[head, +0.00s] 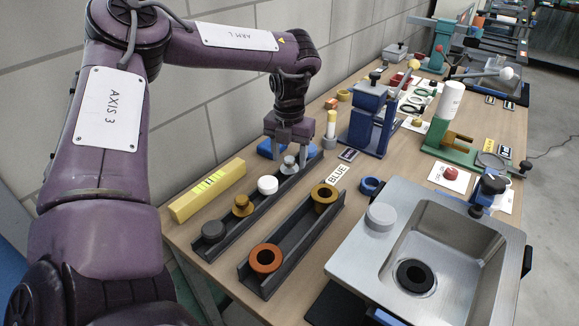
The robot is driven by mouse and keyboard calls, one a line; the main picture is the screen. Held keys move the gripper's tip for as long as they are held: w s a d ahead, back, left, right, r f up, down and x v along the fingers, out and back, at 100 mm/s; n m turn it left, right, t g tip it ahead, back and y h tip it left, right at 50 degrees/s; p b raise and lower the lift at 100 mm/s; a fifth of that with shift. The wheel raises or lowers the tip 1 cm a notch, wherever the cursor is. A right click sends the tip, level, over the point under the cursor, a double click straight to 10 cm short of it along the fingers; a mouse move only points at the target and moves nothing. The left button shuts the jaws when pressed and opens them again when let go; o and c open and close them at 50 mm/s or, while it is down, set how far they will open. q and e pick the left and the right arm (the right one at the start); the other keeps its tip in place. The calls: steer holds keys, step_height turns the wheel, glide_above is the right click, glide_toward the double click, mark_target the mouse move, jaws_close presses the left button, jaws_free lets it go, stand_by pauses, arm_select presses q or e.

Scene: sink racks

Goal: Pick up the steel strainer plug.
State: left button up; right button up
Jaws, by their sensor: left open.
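The steel strainer plug, a small silvery knobbed piece (289,166), stands at the far end of the left dark rack (262,208). My left gripper (291,154) points down over that end of the rack. Its fingers are open and apart, with the plug's top just below or between them; I cannot tell if they touch it. My right gripper is not in view.
The same rack holds a white plug (267,185), a brass plug (242,205) and a dark grey plug (214,231). A second rack (290,245) holds an orange ring (265,258) and a brass ring (324,196). A steel sink (455,235) stands right; a yellow block (207,190) lies left.

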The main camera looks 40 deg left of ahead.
mark_target(289, 159)
arm_select(q)
steer(key=c, duration=1.1)
step_height(289, 159, up, 10)
